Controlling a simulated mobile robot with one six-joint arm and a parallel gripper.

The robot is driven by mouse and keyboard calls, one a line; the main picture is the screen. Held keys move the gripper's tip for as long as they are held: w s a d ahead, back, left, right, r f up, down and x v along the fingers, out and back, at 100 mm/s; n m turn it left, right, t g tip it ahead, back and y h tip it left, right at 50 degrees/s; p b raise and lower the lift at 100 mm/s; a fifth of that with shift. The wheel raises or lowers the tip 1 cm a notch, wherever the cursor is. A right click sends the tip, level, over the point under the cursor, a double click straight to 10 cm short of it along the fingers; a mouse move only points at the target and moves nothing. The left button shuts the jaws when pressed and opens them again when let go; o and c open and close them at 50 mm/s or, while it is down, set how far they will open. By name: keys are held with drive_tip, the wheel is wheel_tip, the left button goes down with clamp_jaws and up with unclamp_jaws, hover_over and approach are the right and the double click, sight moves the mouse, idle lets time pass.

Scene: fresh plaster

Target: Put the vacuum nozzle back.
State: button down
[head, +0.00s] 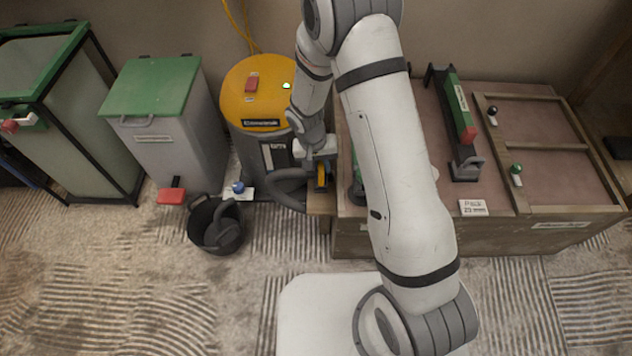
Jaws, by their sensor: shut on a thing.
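The vacuum (262,104) is a canister with a yellow lid and a dark grey body, standing against the back wall. My gripper (320,168) is at its right side, just left of the wooden bench, pointing down. It is shut on a dark part with a yellow band (321,178), which looks like the vacuum nozzle. A thick grey hose (283,190) curves from beside the vacuum toward it. The arm hides part of the gripper's surroundings, and the nozzle's tip and any holder for it are hard to make out.
The wooden bench (350,239) at right carries a black and green tool (462,125), a printed card (473,208) and framed panels with knobs. Left stand a green-lidded grey bin (160,124), a tall green-topped container (60,110) and a black bucket (203,238). The front floor is mostly clear.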

drive_tip(key=f+b, duration=0.2)
drive_tip(key=f, duration=0.4)
drive_tip(key=shift+d+f, duration=0.2)
drive_tip(key=shift+r, duration=0.1)
drive_tip(key=c, duration=1.8)
unclamp_jaws()
drive_tip(key=shift+f, duration=0.2)
drive_tip(key=shift+c, duration=0.2)
drive_tip(key=o, duration=0.5)
drive_tip(key=shift+c, duration=0.2)
drive_tip(key=shift+r, duration=0.1)
